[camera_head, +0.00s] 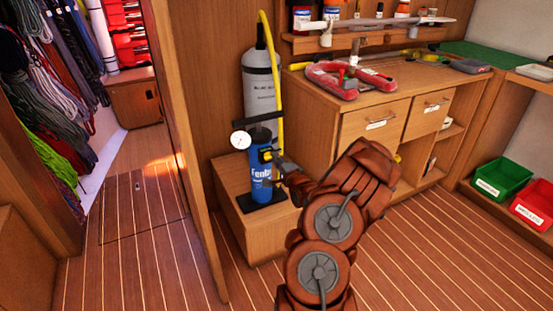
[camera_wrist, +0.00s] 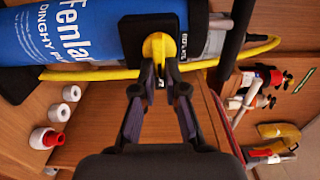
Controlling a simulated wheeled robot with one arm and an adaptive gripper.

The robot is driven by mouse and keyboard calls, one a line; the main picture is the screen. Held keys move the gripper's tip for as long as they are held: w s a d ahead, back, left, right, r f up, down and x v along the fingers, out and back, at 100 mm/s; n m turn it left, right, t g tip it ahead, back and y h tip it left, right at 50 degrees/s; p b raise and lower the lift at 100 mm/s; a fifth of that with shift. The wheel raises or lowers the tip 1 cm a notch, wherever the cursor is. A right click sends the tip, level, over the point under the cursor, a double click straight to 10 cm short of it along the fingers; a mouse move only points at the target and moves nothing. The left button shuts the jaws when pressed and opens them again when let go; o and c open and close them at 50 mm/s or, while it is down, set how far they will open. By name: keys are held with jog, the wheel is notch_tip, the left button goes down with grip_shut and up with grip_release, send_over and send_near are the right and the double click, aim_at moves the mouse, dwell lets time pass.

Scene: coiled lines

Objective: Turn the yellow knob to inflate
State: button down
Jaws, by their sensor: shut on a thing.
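The yellow knob (camera_wrist: 158,44) sits on a black plate on the side of a blue cylinder (camera_wrist: 68,28) lettered "Fenla…" and "DINGHY". My gripper (camera_wrist: 160,72) is shut on the knob, with its fingertips at the knob's lower part in the wrist view. In the head view the blue cylinder (camera_head: 261,180) stands upright on a black base on a low wooden box. My gripper (camera_head: 279,166) reaches it from the right there, and the knob is small and partly hidden.
A round gauge (camera_head: 241,140) sits at the cylinder's upper left. A grey tank (camera_head: 262,85) and a yellow hose (camera_head: 275,70) stand behind. A wooden cabinet (camera_head: 372,125) is to the right, with a red ring-shaped item (camera_head: 325,82) on top. The floor in front is clear.

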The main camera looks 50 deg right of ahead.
jog(key=shift+w+r, duration=0.2)
jog(key=shift+r, duration=0.3)
jog(key=c, duration=1.6)
grip_release()
jog(key=o, duration=0.3)
jog(key=shift+w+f, duration=0.1)
jog(key=shift+f, duration=0.05)
jog(key=shift+o, duration=0.4)
jog(key=shift+f, duration=0.15)
jog(key=shift+f, duration=0.15)
jog(key=shift+s, duration=0.25)
jog(key=v, duration=1.1)
jog(key=shift+s+a, duration=0.2)
jog(key=shift+s, duration=0.1)
